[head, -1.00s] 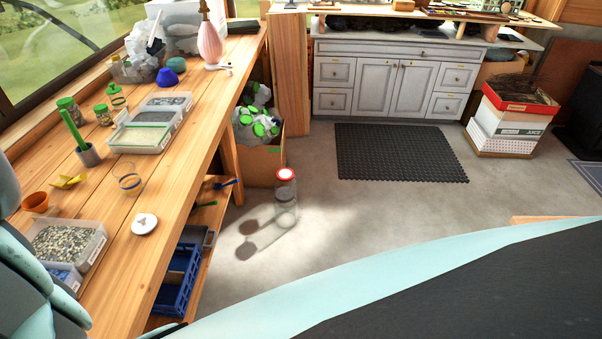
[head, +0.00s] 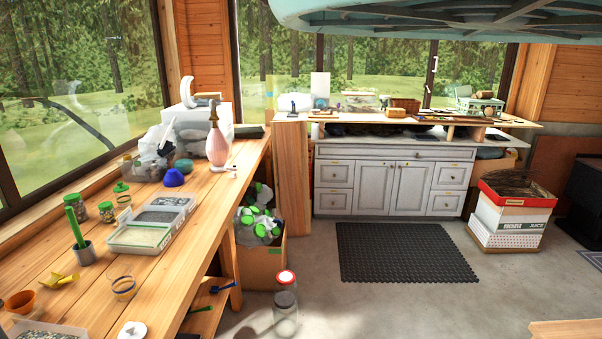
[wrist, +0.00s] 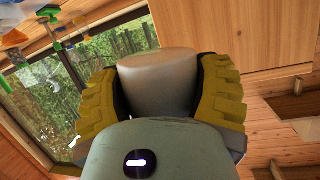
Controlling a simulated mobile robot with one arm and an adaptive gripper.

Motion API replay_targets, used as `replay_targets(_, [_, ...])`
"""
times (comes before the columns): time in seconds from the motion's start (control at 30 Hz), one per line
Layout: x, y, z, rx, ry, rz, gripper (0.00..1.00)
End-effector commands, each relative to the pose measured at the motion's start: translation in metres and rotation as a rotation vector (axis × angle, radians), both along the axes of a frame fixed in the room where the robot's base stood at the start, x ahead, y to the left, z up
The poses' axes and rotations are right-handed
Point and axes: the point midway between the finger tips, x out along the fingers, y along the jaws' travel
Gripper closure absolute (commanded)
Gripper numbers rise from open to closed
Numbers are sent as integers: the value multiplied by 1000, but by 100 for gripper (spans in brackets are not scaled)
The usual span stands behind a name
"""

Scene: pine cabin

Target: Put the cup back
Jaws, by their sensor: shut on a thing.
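My gripper (wrist: 166,88) shows in the wrist view with its two yellow ribbed fingers closed on either side of a plain grey cup (wrist: 158,76). Only the cup's smooth side and one rounded end show; the rest is hidden behind the gripper's body. The wrist view is tilted, with window and pine wall behind the cup, and no surface touches it there. My gripper and the held cup do not show in the head view.
The wooden bench (head: 165,285) at left holds a striped glass (head: 123,288), a grey pot (head: 84,254), an orange pot (head: 20,303), a parts case (head: 150,225) and a pink bottle (head: 218,146).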

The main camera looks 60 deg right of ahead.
Motion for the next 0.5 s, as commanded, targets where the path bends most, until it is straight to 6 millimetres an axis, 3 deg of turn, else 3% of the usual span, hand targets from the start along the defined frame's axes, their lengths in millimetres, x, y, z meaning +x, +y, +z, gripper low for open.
replay_targets(0.03, [13, -19, 11, 1, -7, -38, 72])
replay_targets(0.2, [36, -69, 36, 0, -5, -110, 72])
replay_targets(0.5, [54, -175, 78, 0, -5, -260, 72])
